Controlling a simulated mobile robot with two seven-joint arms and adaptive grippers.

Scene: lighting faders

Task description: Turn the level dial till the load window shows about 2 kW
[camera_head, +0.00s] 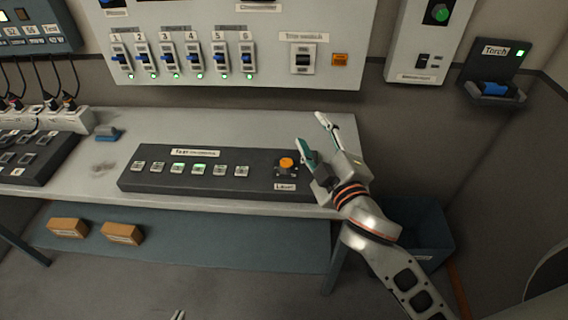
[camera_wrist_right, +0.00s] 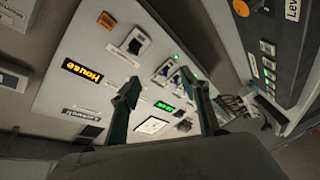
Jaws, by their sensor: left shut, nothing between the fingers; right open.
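The level dial (camera_head: 287,162) has an orange cap and sits at the right end of the dark console (camera_head: 150,182), above a label reading Level. It also shows at the top edge of the right wrist view (camera_wrist_right: 241,8). My right gripper (camera_head: 315,136) is open and empty, just right of the dial and apart from it. In the right wrist view its fingers (camera_wrist_right: 167,92) point at the wall panel. Two lit displays show there, one orange (camera_wrist_right: 82,72) and one green (camera_wrist_right: 163,106); I cannot read a load value. My left gripper (camera_head: 178,315) is shut, only its tips showing at the bottom edge.
The console lies on a grey table (camera_head: 230,125) and carries a row of small switches. A wall panel (camera_head: 270,75) with numbered breakers is behind. A blue bin (camera_head: 425,235) stands below right. Two orange-brown blocks (camera_head: 67,228) lie on the lower shelf.

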